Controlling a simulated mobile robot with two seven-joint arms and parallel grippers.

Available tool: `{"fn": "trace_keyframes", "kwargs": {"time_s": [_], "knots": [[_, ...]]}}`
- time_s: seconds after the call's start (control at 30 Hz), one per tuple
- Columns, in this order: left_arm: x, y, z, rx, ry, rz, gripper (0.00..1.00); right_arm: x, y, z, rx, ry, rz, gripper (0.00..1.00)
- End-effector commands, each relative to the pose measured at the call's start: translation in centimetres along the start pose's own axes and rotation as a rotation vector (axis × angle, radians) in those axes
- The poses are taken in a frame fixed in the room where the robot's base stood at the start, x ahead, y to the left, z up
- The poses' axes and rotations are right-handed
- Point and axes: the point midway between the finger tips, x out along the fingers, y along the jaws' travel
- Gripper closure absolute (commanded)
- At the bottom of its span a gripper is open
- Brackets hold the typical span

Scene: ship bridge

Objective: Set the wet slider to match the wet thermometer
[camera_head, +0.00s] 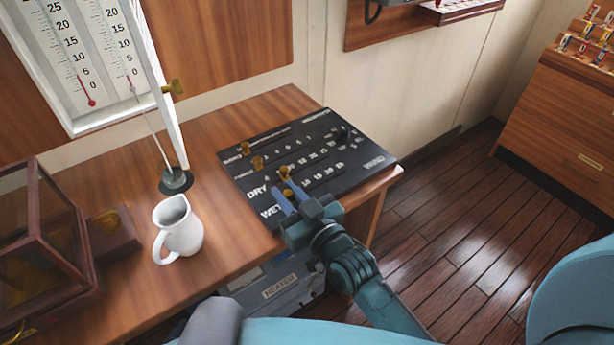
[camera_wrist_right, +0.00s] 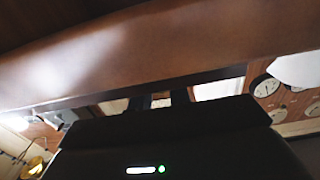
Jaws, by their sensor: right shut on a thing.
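A black slider board (camera_head: 345,181) lies on the wooden desk, with printed scales and rows labelled DRY and WET. My right gripper (camera_head: 287,190) is over the board's front part, its blue fingers shut on a brass slider knob (camera_head: 285,173) beside the WET label. The fingers partly cover the knob and its slot, so its exact reading is hidden. The wet thermometer (camera_head: 131,76) is the right one on the white wall panel; a wick runs from it to a small dark cup (camera_head: 176,180). Its red column is short, low on the scale. The dry thermometer (camera_head: 90,101) stands left of it, with a longer red column.
A white jug (camera_head: 179,230) stands on the desk left of the board. A glass-sided wooden case (camera_head: 45,240) is at the far left. A grey heater (camera_head: 275,285) is below the desk. Open plank floor (camera_head: 450,215) lies to the right.

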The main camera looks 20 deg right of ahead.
Motion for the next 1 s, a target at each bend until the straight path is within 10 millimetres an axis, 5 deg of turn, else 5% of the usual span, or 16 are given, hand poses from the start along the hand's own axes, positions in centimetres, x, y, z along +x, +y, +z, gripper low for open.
{"fn": "trace_keyframes", "kwargs": {"time_s": [0.37,0.4,0.6,1.0], "knots": [[0.1,-0.3,0.3,-0.01,-0.013,-0.012,0.57,0.0,-1.1,0.1,-0.001,-0.001,-0.003,1.0],[0.1,-0.3,0.3,-0.01,-0.012,-0.011,0.57,0.0,-1.1,0.1,0.0,-0.001,-0.004,0.79],[0.1,-0.2,0.1,-0.01,-0.009,-0.01,0.57,0.0,-1.0,0.1,-0.001,-0.001,-0.002,0.63],[0.1,-0.1,0.2,-0.01,-0.008,-0.008,0.57,-1.3,-0.8,0.2,-0.003,-0.002,0.001,0.62]]}}
